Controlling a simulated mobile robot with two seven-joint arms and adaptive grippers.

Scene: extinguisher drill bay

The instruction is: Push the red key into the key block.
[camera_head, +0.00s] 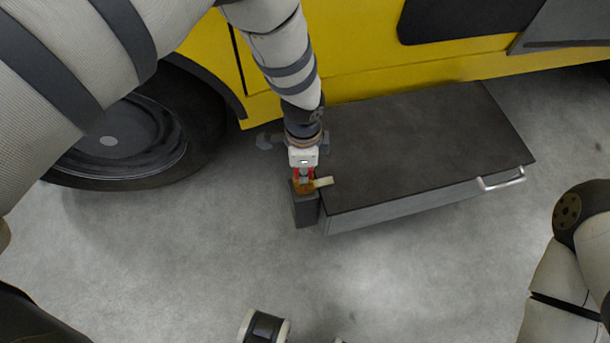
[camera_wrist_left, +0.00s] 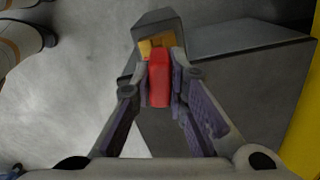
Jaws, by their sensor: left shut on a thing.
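My left gripper (camera_head: 304,178) points down at the front left corner of the dark bench, shut on the red key (camera_wrist_left: 159,80). In the left wrist view the red key stands between the two fingers (camera_wrist_left: 159,72), its far end against the yellow-orange part of the key block (camera_wrist_left: 147,48). The dark key block (camera_head: 306,211) stands upright beside the bench corner, directly under the gripper. How deep the key sits in the block is hidden. My right gripper is out of view; only part of the right arm shows at the right edge.
The dark flat-topped bench (camera_head: 430,150) has a metal handle (camera_head: 501,180) on its front right. A yellow vehicle (camera_head: 380,75) with a black wheel (camera_head: 115,140) stands behind. A small cream tab (camera_head: 323,182) sticks out beside the block top. The grey floor in front is mostly clear.

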